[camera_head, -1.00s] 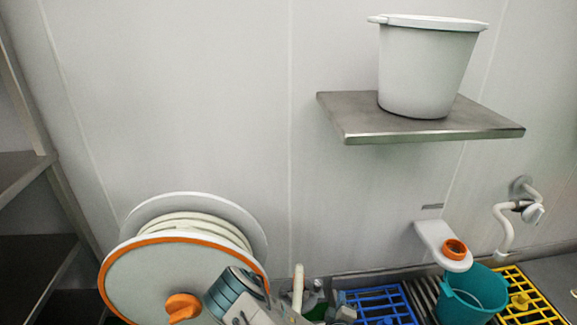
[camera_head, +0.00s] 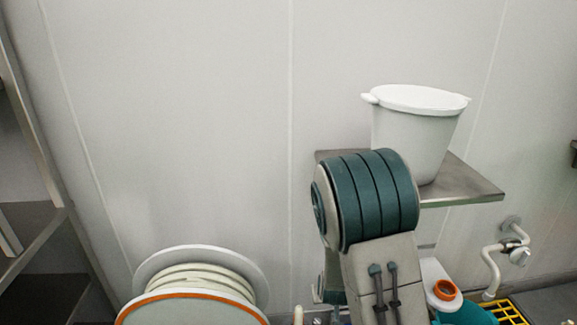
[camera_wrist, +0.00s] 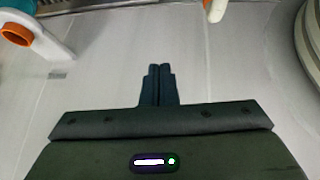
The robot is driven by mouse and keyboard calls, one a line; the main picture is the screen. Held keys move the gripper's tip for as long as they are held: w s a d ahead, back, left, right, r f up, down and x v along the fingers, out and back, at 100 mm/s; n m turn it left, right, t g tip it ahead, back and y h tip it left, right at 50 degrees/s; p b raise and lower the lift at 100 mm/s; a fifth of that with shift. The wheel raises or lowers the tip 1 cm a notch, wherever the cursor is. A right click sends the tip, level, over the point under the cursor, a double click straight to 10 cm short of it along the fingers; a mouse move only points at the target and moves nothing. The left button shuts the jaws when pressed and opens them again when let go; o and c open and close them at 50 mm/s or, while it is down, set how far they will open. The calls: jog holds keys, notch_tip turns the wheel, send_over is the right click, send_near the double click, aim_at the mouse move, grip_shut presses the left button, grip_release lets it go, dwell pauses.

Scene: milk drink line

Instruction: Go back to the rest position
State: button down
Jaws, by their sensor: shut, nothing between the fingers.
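My gripper (camera_wrist: 158,70) shows in the wrist view with its two dark fingers pressed together and nothing between them. Behind the fingers is the pale wall, and nothing touches them. In the head view my grey and teal arm stands raised in front of the metal shelf, and the gripper itself cannot be made out there.
A white bucket (camera_head: 410,125) stands on the metal wall shelf (camera_head: 465,190). A hose reel (camera_head: 200,275) is at the lower left, beside a dark rack (camera_head: 30,240). A teal bucket (camera_head: 465,316), an orange-ringed holder (camera_head: 446,290) and a yellow crate (camera_head: 508,313) are at the lower right.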

jog(key=s+d+r+g+p, duration=0.1)
jog(key=s+r+p, duration=0.3)
jog(key=s+r, duration=0.3)
jog(key=s+r+g+y+p, duration=0.1)
jog(key=s+r+p, duration=0.3)
jog(key=r, duration=1.2)
jog(key=s+d+r+g+p, duration=0.1)
jog(key=s+r+p, duration=0.3)
jog(key=s+r, duration=0.7)
jog(key=shift+d+r+m+g, duration=0.3)
jog(key=shift+d+r+m, duration=0.05)
jog(key=shift+m, duration=0.05)
